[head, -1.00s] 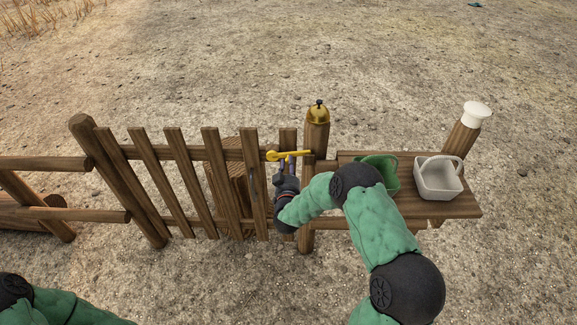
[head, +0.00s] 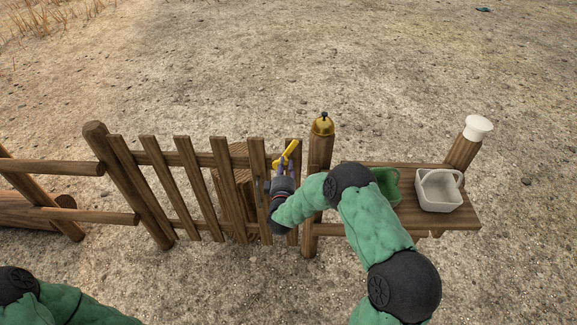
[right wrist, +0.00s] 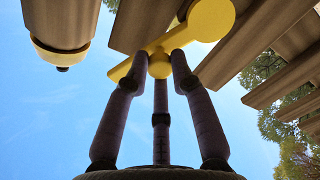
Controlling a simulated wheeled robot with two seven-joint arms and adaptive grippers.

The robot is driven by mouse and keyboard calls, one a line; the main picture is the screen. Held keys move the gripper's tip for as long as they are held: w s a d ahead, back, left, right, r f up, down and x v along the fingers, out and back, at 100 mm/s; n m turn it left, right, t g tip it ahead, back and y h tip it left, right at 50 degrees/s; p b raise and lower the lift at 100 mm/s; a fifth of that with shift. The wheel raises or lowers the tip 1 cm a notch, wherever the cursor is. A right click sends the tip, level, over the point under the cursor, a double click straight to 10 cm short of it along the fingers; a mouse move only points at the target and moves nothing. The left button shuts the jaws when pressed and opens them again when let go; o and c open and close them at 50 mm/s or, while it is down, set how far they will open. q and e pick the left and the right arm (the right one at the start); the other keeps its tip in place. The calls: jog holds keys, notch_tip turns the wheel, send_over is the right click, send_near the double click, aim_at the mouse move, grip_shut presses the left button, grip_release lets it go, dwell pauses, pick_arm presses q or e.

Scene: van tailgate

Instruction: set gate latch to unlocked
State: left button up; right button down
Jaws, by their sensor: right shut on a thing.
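The yellow gate latch (head: 285,156) is mounted near the top of the wooden gate (head: 222,160), at its right end beside the post. It is tilted, with one end up to the right and the other down to the left. My right gripper (head: 285,165) is at the latch from the front, shut on it. In the right wrist view the fingers meet at the yellow latch (right wrist: 190,38), near its middle knob. My left gripper is out of view; only part of my left arm shows at the lower left.
A wooden shelf (head: 462,218) to the right holds a green container (head: 387,184), partly behind my arm, and a white basket (head: 439,190). A white cap (head: 478,127) tops the far-right post. Open ground lies behind.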

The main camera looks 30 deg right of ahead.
aim_at(274, 164)
jog(key=shift+w+a+r+n+p, duration=0.1)
jog(key=shift+w+a+n+p, duration=0.55)
jog(key=shift+n, duration=1)
jog(key=shift+w+a+n+p, duration=0.3)
jog(key=shift+a+n, duration=0.5)
jog(key=shift+n, duration=0.8)
jog(key=shift+w+a+r+n+p, duration=0.1)
jog(key=shift+w+a+n+p, duration=0.4)
jog(key=shift+n, duration=1.15)
jog(key=shift+s+a+f, duration=0.1)
jog(key=shift+a, duration=0.15)
jog(key=c, duration=1)
grip_release()
jog(key=shift+c, duration=0.2)
jog(key=shift+s, duration=0.1)
jog(key=v, duration=1.2)
